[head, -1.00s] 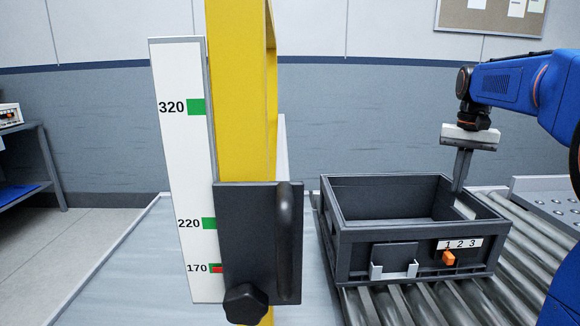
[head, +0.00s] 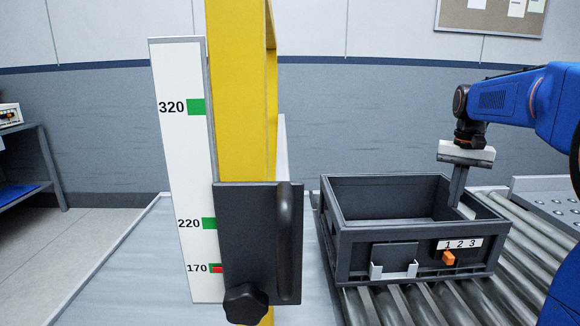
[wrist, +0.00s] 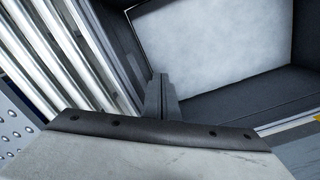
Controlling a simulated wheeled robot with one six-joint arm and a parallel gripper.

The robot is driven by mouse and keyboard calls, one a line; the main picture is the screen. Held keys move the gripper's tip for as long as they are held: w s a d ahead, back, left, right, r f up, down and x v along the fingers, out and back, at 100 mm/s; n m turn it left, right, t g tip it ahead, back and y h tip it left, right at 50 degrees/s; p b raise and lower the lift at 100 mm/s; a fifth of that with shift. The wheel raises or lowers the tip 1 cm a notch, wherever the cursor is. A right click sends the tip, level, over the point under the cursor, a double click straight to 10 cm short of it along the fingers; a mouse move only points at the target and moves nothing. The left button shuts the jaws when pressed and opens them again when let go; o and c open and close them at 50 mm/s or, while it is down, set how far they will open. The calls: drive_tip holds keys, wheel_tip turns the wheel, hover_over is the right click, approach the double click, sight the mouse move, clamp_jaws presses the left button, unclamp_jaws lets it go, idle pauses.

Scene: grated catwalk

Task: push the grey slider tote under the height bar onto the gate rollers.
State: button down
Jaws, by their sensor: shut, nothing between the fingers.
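The grey slider tote (head: 395,234) is an open dark box on the rollers at the right of the head view. Its front has a "1 2 3" label and an orange slider (head: 448,258) below the 1. My gripper (head: 457,203) is shut and points down at the tote's right wall; whether it touches cannot be told. The wrist view shows the shut fingers (wrist: 162,98) by the tote's wall, with its pale inner floor (wrist: 215,45) beyond. The height bar's dark plate (head: 258,243) hangs on a yellow post (head: 238,90), left of the tote.
A white scale (head: 183,150) marked 320, 220 and 170 stands beside the post, with a red mark at 170. Metal rollers (head: 410,303) run under and right of the tote. A smooth grey surface (head: 125,270) lies left. A ball-studded plate (head: 550,203) is at the right.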

drive_tip(key=d, duration=2.5)
drive_tip(key=shift+w+d, duration=0.2)
drive_tip(key=shift+w, duration=0.25)
idle(0.9)
drive_tip(key=shift+a, duration=0.15)
drive_tip(key=a, duration=0.3)
idle(0.5)
drive_tip(key=shift+r, duration=0.1)
wheel_tip(320, 180, up, 8)
idle(0.9)
